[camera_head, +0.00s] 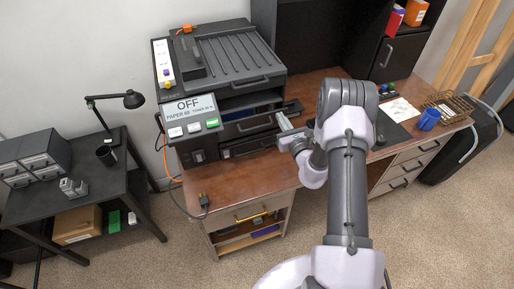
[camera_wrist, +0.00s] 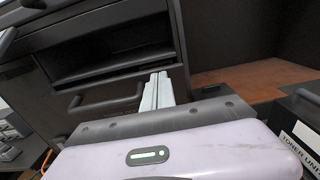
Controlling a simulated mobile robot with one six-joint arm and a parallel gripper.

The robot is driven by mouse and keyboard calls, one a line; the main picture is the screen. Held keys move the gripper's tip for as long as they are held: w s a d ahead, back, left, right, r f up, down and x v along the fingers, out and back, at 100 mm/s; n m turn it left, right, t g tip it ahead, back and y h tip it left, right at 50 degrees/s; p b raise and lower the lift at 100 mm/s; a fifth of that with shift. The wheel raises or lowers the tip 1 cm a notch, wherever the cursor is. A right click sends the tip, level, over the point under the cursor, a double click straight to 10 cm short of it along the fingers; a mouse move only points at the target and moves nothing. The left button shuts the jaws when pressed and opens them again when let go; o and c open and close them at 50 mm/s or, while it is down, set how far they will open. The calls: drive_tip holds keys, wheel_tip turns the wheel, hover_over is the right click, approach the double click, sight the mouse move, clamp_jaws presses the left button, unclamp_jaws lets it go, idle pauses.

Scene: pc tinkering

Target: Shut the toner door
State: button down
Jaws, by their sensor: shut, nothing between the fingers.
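The dark printer (camera_head: 222,62) stands on the brown desk, with a display panel (camera_head: 188,106) reading OFF on its front left. Its front has several handled panels; a lower one (camera_head: 262,122) juts out to the right of the display. My gripper (camera_head: 284,122) is shut and empty, in front of the printer's lower front. In the wrist view, the closed fingers (camera_wrist: 158,88) point at a dark front panel with a bar handle (camera_wrist: 106,104), just right of the handle. A dark open slot (camera_wrist: 115,50) lies above that panel.
A dark box labelled TONER UNIT (camera_wrist: 300,140) is at the right of the wrist view. The desk (camera_head: 250,180) also bears a blue cup (camera_head: 428,120) and a wire basket (camera_head: 452,106) at right. A black side table with a lamp (camera_head: 132,98) stands left.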

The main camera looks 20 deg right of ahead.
drive_tip(key=shift+w+r, duration=0.15)
drive_tip(key=shift+w, duration=1.25)
drive_tip(key=s+b, duration=0.1)
drive_tip(key=s, duration=0.7)
drive_tip(key=shift+d, duration=0.1)
